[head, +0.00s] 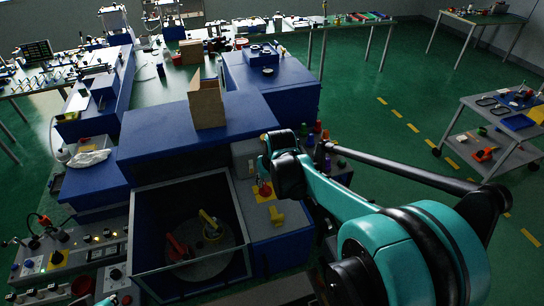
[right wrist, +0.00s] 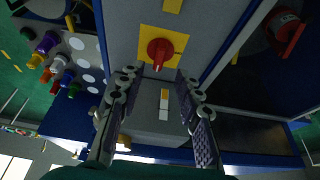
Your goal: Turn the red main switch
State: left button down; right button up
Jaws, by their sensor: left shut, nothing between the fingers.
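The red main switch (right wrist: 160,52) is a red knob on a yellow plate, ahead of my right gripper in the right wrist view. Its handle points down the picture, toward the gap between my fingers. In the head view the red knob (head: 265,190) shows on the grey panel beside the open blue bin. My right gripper (right wrist: 158,88) is open, its fingers apart and empty, with the tips just short of the knob. In the head view the right gripper (head: 276,158) is dark and partly hidden by its own wrist. My left gripper (head: 112,299) barely shows at the bottom left edge, shut and empty.
The open bin (head: 244,235) left of the switch holds a red and a yellow part. A brown box (head: 206,104) stands on the blue press housing.

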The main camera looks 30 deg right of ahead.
aim_at(265, 186)
jog(key=x, duration=0.2)
jog(key=b+x, duration=0.1)
jog(key=x, duration=0.4)
jog(key=shift+w+d+r, duration=0.1)
jog(key=shift+w+r, duration=0.1)
jog(key=shift+w, duration=0.1)
jog(key=shift+w+f, duration=0.1)
jog(key=shift+f, duration=0.2)
grip_shut()
